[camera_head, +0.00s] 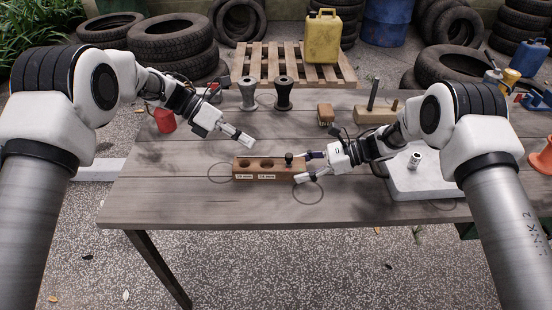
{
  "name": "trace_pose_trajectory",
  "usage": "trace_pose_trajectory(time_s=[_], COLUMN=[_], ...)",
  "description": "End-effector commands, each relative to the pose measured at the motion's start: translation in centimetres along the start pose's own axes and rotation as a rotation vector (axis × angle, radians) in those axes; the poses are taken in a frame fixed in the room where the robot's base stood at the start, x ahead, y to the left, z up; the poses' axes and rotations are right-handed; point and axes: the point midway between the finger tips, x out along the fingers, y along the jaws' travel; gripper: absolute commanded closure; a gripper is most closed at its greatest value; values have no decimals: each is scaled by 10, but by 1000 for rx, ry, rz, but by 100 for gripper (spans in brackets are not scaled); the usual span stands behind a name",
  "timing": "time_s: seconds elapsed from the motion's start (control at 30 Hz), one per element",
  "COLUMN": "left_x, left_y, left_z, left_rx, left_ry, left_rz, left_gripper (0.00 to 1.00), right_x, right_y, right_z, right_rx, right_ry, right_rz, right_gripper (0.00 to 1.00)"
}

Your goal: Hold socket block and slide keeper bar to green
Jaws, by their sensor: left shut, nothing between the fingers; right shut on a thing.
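The wooden socket block (270,169) lies near the middle of the table. It has round holes in its top, white labels on its front face and a dark knob (289,158) near its right end. My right gripper (306,167) is shut on the right end of the block, one finger on the far side and one on the near side. My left gripper (251,144) is shut and empty, above and behind the block's left part. I cannot make out a keeper bar or any green mark.
A pale slab (425,183) with a metal socket (414,161) stands at the right. Two spools, grey (247,94) and black (283,94), a small wooden block (325,115) and a red container (164,120) stand behind. The table's front left is clear.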

Motion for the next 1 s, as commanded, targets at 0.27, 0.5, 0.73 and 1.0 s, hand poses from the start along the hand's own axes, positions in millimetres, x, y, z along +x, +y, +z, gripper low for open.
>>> trace_pose_trajectory(time_s=[0.27, 0.5, 0.73, 1.0], left_x=[-27, -30, -28, 4], left_y=[0, -1, -1, 4], left_z=[-62, -74, -73, -58], left_rx=[-842, -993, -989, -986], left_ry=[-443, -510, -506, -499], left_rz=[-75, -95, -95, -94], left_gripper=[100, 100, 100, 100], right_x=[0, 0, 0, 0], right_y=[0, 0, 0, 0], right_z=[-1, -1, -1, -1], right_rx=[1, 1, 1, 1], right_ry=[2, 2, 2, 2], right_rz=[1, 1, 1, 1], right_gripper=[87, 87, 87, 87])
